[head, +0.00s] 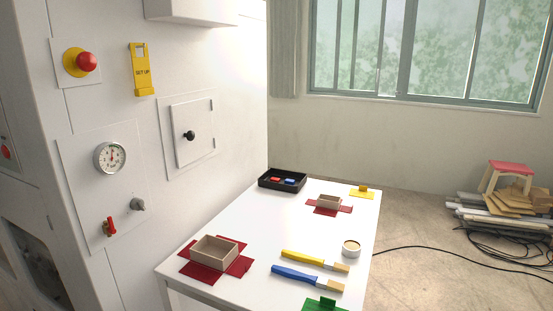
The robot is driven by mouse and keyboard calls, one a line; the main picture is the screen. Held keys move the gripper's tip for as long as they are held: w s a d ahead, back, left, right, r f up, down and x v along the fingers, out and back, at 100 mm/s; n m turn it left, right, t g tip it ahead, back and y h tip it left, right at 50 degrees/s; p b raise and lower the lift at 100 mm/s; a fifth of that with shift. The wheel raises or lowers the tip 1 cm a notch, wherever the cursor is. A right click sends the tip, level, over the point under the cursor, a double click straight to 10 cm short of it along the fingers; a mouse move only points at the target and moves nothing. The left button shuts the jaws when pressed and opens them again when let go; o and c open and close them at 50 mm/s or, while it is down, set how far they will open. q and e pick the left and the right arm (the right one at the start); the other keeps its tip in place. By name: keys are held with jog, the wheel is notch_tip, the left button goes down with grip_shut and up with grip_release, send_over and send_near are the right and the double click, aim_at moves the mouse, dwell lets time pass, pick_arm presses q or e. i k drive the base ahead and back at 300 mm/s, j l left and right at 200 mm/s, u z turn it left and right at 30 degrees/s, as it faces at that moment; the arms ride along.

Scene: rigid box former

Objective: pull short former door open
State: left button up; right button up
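A small square door (193,136) with a black round knob (189,135) is set in a raised frame on the white machine front, left of centre. The door looks closed, with hinges along its right edge. I cannot tell from the picture whether this is the short former door. Neither of my grippers shows in the head view.
A white table (262,250) stands right of the machine, holding open boxes (214,252) on red sheets, brushes (307,278), a small pot (351,248) and a black tray (282,181). The machine front also carries a red button (86,62), a yellow tag (140,70) and a gauge (110,158). Clutter (505,210) lies far right.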

aim_at(22, 203)
jog(key=u, duration=1.55)
jog(key=i+j+z, duration=0.1)
jog(key=i+j, duration=0.2)
jog(key=i, duration=0.1)
